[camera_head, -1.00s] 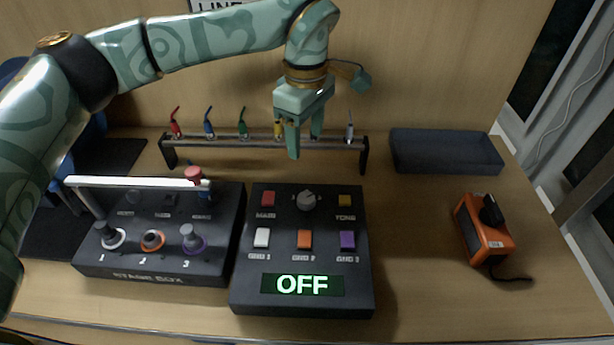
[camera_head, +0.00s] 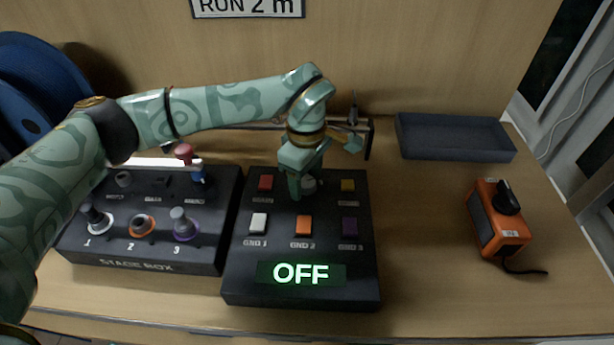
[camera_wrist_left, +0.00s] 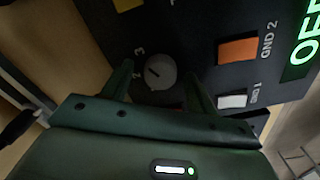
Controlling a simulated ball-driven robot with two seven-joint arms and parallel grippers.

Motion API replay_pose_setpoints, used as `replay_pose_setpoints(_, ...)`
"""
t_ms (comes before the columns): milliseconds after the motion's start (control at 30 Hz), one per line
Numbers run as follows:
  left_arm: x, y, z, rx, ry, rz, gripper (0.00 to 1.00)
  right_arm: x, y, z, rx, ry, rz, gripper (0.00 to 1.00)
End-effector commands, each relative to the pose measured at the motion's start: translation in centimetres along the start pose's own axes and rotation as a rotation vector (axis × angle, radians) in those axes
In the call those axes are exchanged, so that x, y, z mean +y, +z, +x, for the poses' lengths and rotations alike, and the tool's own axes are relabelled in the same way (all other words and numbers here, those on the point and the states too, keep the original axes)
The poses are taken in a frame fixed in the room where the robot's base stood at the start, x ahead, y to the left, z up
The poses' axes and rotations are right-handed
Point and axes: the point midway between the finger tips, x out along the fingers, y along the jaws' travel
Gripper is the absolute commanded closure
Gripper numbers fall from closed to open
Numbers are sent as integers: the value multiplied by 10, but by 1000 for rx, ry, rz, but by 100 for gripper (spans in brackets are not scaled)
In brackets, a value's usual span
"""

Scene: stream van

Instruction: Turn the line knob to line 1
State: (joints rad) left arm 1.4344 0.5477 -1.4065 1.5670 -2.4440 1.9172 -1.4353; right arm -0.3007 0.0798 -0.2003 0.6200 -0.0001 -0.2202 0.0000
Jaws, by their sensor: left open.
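The line knob is a round grey knob (camera_head: 309,184) at the top middle of the black control box (camera_head: 300,301). In the head view my left gripper (camera_head: 305,188) is over it and hides part of it. In the left wrist view the knob (camera_wrist_left: 157,72) shows a dark pointer mark, and my left gripper (camera_wrist_left: 160,80) has its fingers apart, one on each side of the knob. I cannot tell whether they touch it. The box's display (camera_head: 301,273) reads OFF. My right gripper is not in view.
An orange device (camera_head: 497,222) and a dark tray (camera_head: 455,155) are at the right.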

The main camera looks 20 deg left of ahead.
Motion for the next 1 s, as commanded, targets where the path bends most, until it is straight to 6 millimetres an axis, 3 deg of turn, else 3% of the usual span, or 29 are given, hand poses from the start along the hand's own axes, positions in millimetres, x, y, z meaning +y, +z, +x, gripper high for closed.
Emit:
replay_pose_setpoints(200, 0, 0, 0, 0, 0, 0, 44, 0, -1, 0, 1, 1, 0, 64)
replay_pose_setpoints(367, 0, 0, -1, 0, 0, 0, 86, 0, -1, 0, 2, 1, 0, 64)
replay_pose_setpoints(667, 0, 0, -2, 0, 1, -20, 86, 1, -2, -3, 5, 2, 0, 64)
replay_pose_setpoints(1000, 0, 0, -6, 1, 3, -208, 86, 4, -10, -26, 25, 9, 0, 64)
